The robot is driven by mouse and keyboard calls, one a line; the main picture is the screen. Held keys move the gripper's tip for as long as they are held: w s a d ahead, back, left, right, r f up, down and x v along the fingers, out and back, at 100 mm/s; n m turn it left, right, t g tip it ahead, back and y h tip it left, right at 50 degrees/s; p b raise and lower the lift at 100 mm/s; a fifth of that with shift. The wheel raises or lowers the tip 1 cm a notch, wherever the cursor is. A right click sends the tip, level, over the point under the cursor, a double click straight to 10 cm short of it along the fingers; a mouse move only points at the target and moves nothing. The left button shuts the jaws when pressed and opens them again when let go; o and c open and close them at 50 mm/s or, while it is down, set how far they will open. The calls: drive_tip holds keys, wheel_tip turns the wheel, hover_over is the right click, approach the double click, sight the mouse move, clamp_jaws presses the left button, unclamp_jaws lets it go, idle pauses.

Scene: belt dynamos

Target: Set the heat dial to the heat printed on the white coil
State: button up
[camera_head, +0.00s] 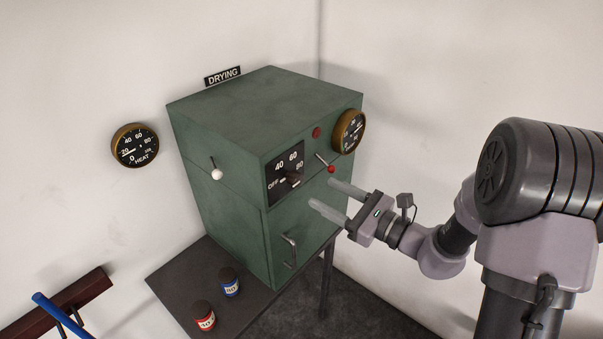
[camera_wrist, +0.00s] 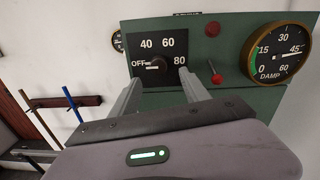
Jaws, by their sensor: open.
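The heat dial is a black panel (camera_head: 271,167) marked OFF, 40, 60 and 80 on the front of the green drying oven (camera_head: 225,110). Its dark knob (camera_head: 293,180) also shows in the wrist view (camera_wrist: 156,68), where its pale pointer mark looks turned to OFF. My gripper (camera_head: 321,193) is open and empty, in front of the panel and apart from the knob in the head view. In the wrist view its two fingers (camera_wrist: 161,76) reach toward the knob, one on each side. No white coil is visible in either view.
A red lever (camera_head: 331,169) and the DAMP gauge (camera_head: 349,131) sit right of the dial. A door handle (camera_head: 290,250) is below. A red-labelled jar (camera_head: 204,316) and a blue-labelled jar (camera_head: 229,281) stand on the dark table (camera_head: 180,272). A HEAT gauge (camera_head: 135,145) hangs on the wall.

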sight(300, 181)
drive_tip(key=p+x, duration=0.1)
drive_tip(key=x, duration=0.7)
drive_tip(key=shift+s+a, duration=0.1)
drive_tip(key=shift+a, duration=0.1)
clamp_jaws()
